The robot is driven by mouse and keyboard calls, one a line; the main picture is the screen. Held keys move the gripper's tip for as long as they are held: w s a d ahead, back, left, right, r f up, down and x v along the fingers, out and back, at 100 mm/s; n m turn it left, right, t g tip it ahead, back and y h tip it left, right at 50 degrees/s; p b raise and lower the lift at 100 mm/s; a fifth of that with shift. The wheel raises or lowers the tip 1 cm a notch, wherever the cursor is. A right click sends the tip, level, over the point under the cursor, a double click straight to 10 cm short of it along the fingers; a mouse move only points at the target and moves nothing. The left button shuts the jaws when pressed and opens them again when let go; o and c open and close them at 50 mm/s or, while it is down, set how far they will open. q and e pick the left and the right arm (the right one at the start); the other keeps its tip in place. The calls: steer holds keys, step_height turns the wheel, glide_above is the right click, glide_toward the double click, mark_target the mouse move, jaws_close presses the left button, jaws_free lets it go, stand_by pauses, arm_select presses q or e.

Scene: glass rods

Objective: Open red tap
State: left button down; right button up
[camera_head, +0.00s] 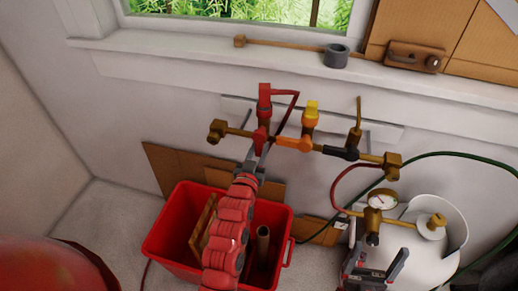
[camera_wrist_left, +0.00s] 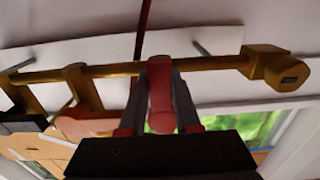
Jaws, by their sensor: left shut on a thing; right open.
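The red tap (camera_head: 264,103) sits on a brass pipe on the wall, at its left part. Its red lever points down toward my arm. My left gripper (camera_head: 257,157) is shut on this lever. In the left wrist view the red lever (camera_wrist_left: 160,92) stands between the two grey fingers of my left gripper (camera_wrist_left: 160,100), and its far end meets the brass pipe (camera_wrist_left: 110,70). My right gripper (camera_head: 375,262) is open and empty at the lower right, in front of the white tank.
A yellow tap (camera_head: 311,112) with an orange lever and a brass tap (camera_head: 358,115) with a black lever follow to the right. A red crate (camera_head: 168,237) stands below. A white tank (camera_head: 445,225) with a gauge (camera_head: 382,200) and green hose (camera_head: 450,153) is at right.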

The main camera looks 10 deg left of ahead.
arm_select(q)
steer(key=shift+f, duration=0.15)
steer(key=c, duration=0.6)
jaws_free()
steer(key=shift+s+a+p, duration=0.15)
steer(key=shift+s+p, duration=0.35)
steer(key=shift+s, duration=3.9)
steer(key=shift+s+a+p, duration=0.1)
steer(key=shift+s+p, duration=0.4)
steer(key=shift+s, duration=3.85)
